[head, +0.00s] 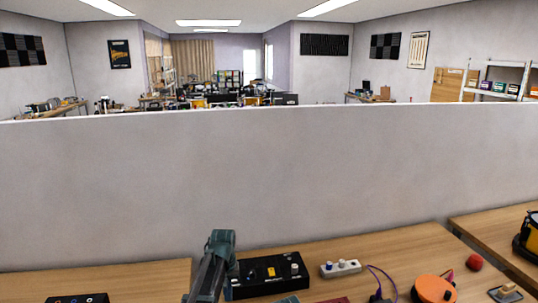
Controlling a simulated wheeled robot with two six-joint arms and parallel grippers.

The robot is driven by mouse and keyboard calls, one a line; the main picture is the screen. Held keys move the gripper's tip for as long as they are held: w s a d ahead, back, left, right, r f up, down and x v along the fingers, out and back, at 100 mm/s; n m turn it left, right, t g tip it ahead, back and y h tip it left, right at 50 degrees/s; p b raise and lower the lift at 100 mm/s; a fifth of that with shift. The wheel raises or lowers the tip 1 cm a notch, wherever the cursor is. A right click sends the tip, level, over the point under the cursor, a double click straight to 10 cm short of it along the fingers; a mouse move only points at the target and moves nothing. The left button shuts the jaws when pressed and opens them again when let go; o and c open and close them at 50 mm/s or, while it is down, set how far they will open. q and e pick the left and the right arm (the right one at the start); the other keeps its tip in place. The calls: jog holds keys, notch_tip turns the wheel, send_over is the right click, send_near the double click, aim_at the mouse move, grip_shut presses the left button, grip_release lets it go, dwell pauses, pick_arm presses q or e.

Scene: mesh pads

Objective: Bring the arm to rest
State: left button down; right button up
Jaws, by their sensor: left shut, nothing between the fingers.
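My left gripper (220,243) shows at the bottom centre-left of the head view, a dark grey-green shape at the end of my arm. It is shut and empty. It is raised in front of the gap between two wooden tables, just left of a black box with knobs (268,274). I cannot tell whether it touches the box. My right gripper is not in the view.
The wooden table (345,262) carries a white power strip (341,268), a purple cable (384,275), an orange disc (435,289) and a red ball (474,262). A grey partition wall (270,180) stands behind. Another black box (78,299) lies at the lower left.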

pick_arm(q)
jog(key=s+d+m, duration=0.3)
jog(key=s, duration=0.9)
jog(key=s+d+m+y, duration=0.1)
jog(key=s+d, duration=0.3)
jog(key=s, duration=0.8)
jog(key=shift+s+d+m, duration=0.25)
jog(key=shift+m, duration=0.65)
